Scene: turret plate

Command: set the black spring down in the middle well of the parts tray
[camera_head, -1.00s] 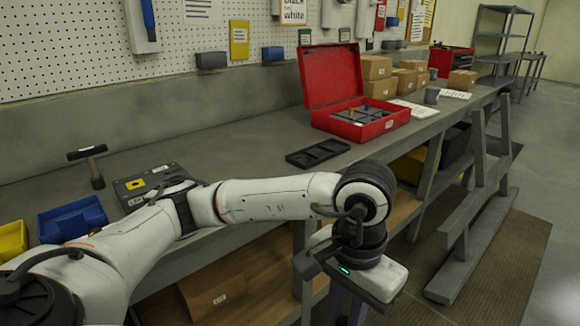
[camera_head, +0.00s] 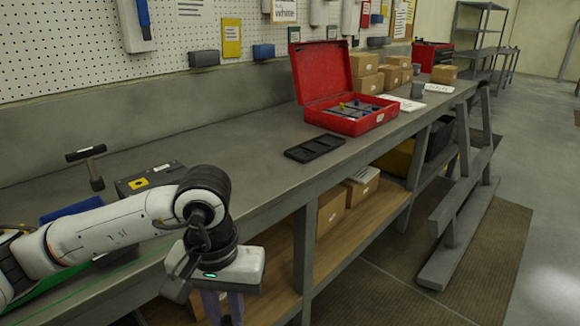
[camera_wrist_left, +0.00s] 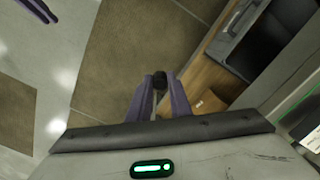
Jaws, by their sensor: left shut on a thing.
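The parts tray (camera_head: 287,154) is a flat black tray with wells, lying near the front edge of the bench in the head view. I see nothing in its wells. My left gripper (camera_head: 224,318) points down in front of the bench, left of the tray and apart from it. In the left wrist view the left gripper (camera_wrist_left: 160,88) has its purple fingers shut on the black spring (camera_wrist_left: 160,78), a small dark piece at the fingertips. The head view does not show the spring. Purple fingers, likely my right gripper (camera_wrist_left: 45,14), show at the top left of the wrist view.
An open red case (camera_head: 345,125) stands behind the tray, with cardboard boxes (camera_head: 365,65) beyond. A hammer (camera_head: 92,165) and a grey box (camera_head: 150,178) are at the left. Bare bench top (camera_head: 240,150) lies left of the tray. The bench has a lower shelf (camera_head: 280,240).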

